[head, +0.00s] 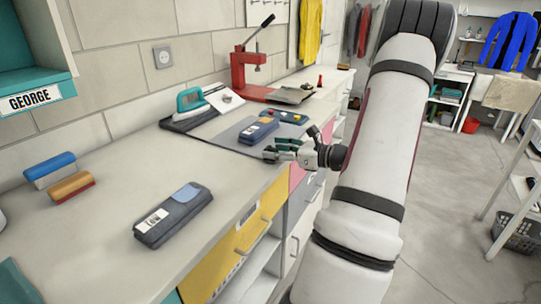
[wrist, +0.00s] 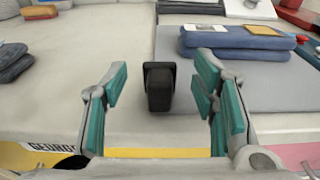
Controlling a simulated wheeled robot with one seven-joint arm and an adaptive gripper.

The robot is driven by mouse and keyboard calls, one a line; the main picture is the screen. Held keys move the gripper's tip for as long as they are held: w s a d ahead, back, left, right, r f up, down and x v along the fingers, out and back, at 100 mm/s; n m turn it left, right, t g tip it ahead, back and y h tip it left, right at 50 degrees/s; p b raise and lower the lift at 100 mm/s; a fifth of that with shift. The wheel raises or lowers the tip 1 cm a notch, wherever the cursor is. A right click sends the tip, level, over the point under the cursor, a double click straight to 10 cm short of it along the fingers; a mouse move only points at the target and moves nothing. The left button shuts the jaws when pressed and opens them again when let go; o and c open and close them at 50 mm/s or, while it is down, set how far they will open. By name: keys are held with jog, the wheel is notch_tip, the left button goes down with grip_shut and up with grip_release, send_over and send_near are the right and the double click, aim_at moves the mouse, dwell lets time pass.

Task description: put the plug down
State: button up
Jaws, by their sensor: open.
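My gripper (wrist: 160,82) is open, with one teal-padded finger on each side of the plug and a clear gap on both sides. In the head view my gripper (head: 279,149) is low over the front edge of the worktop. I cannot make out the plug in the head view.
A folded blue garment (head: 258,130) lies on the grey mat (head: 226,135) beyond my gripper. Another folded garment (head: 174,216) and two brushes (head: 50,170) lie nearer. A red press (head: 250,75) and a teal iron (head: 191,99) stand farther back. Bare worktop lies between.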

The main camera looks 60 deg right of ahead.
jog(key=shift+w+f, duration=0.15)
jog(key=shift+w, duration=0.8)
grip_shut()
